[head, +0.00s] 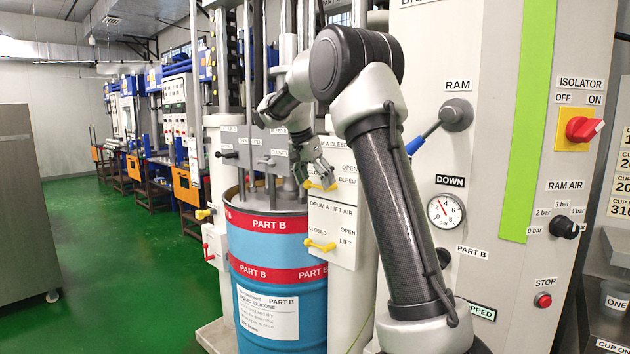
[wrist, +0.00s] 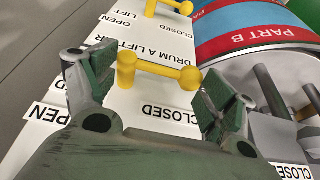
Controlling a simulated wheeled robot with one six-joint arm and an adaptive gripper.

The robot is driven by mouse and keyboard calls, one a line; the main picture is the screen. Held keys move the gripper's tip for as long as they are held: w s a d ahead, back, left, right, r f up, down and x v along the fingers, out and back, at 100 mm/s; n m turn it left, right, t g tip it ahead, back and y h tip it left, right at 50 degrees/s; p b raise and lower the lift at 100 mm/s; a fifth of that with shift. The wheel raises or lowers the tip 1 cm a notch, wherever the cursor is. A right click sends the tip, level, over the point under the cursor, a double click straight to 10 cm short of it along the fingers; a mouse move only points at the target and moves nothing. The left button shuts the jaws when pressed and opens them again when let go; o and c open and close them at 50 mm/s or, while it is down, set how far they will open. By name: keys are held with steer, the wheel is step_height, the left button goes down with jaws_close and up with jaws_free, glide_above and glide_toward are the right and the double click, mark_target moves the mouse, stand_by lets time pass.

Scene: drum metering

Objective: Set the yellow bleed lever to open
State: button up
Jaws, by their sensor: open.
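The yellow bleed lever (head: 322,186) is on the white panel labelled DRUM A BLEED, beside the blue drum. It lies roughly level, with the CLOSED label to its left and OPEN to its right. In the wrist view, which is turned over, the yellow lever (wrist: 158,68) runs between two rounded ends; the CLOSED label is near its right end and OPEN is off to the left. My gripper (head: 318,174) is at the lever. In the wrist view my open gripper (wrist: 148,67) has one finger beyond each end of the lever; I cannot tell whether either touches it.
Just below is a similar yellow lift air lever (head: 320,245) on its own panel. The blue drum (head: 265,258) with red PART B bands stands to the left. A grey cabinet (head: 470,180) with a blue-tipped RAM lever (head: 425,138) stands to the right.

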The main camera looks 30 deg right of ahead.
steer(key=shift+s, duration=0.15)
steer(key=c, duration=1)
steer(key=shift+a+f, duration=0.1)
steer(key=shift+f, duration=0.05)
steer(key=shift+c, duration=1.4)
steer(key=shift+s, duration=0.1)
jaws_close()
steer(key=shift+d, duration=0.2)
